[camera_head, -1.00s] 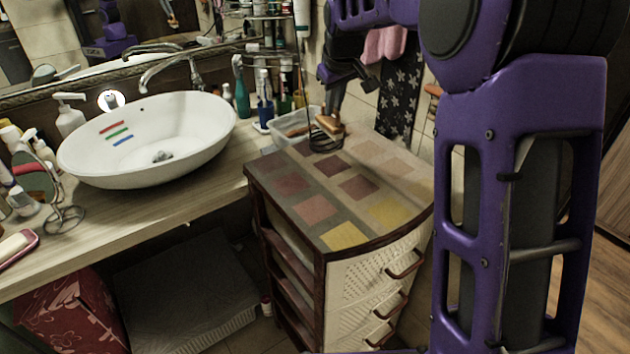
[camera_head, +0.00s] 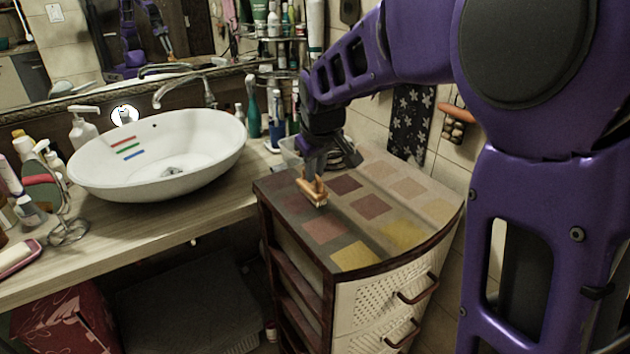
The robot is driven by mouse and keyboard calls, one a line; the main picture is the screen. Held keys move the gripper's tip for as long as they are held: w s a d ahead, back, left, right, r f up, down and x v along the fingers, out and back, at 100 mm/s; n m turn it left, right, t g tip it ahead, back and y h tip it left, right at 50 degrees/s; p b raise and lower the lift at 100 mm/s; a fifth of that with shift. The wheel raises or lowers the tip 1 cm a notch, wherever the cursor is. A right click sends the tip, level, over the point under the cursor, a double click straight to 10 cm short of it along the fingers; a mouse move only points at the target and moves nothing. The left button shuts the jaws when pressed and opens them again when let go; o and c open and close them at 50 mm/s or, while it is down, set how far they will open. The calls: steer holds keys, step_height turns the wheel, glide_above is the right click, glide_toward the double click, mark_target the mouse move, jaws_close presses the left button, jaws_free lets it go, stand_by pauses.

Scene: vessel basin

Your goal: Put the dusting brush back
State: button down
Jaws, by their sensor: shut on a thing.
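The dusting brush (camera_head: 312,191), a small light-wooden piece, is in my gripper (camera_head: 313,178), over the patchwork top of the drawer cabinet (camera_head: 362,254). My gripper points down and is shut on it. The brush is low over the top; I cannot tell whether it touches. Its bristles are not clear at this size. A dark wire holder (camera_head: 345,154) stands on the cabinet just behind my gripper, partly hidden by it.
A clear plastic tub (camera_head: 291,150) is at the cabinet's back left, partly hidden. A white basin (camera_head: 160,160) stands on the counter to the left, with bottles (camera_head: 253,108) behind. A wooden-topped item (camera_head: 457,114) hangs on the wall at right. The cabinet's front top is clear.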

steer(key=shift+f, duration=1.25)
steer(key=shift+f+b, duration=0.2)
steer(key=shift+b, duration=0.1)
steer(key=c, duration=0.9)
jaws_free()
steer(key=shift+r+p, duration=0.3)
steer(key=p+v, duration=0.1)
steer(key=v, duration=1)
steer(key=shift+s+d+r, duration=0.1)
steer(key=shift+s+r, duration=0.1)
steer(key=shift+r, duration=0.2)
